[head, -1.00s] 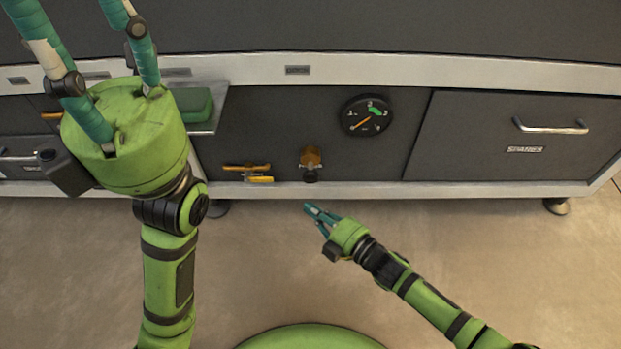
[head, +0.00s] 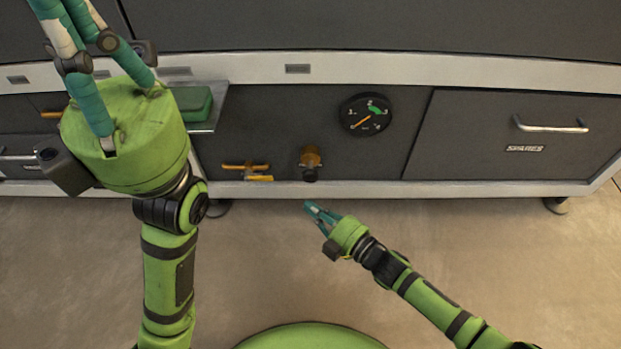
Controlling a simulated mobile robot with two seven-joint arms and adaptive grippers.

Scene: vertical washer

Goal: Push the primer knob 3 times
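The knob that looks like the primer knob (head: 311,160), amber-brown with a dark lower end, sticks out of the dark front panel below the gauge. My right gripper (head: 308,206) is below it in the picture and apart from it. Its teal fingers meet at the tips and hold nothing that I can see. My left gripper (head: 62,8) is large at the upper left. Its two teal fingers lean toward each other, but their tips are cut off by the top edge.
A round gauge (head: 366,115) has its orange needle toward the lower left. An orange-handled valve (head: 247,170) is left of the knob. A green block (head: 193,104) sits on a small shelf (head: 222,97). A drawer marked SPARES (head: 470,130) is at right.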

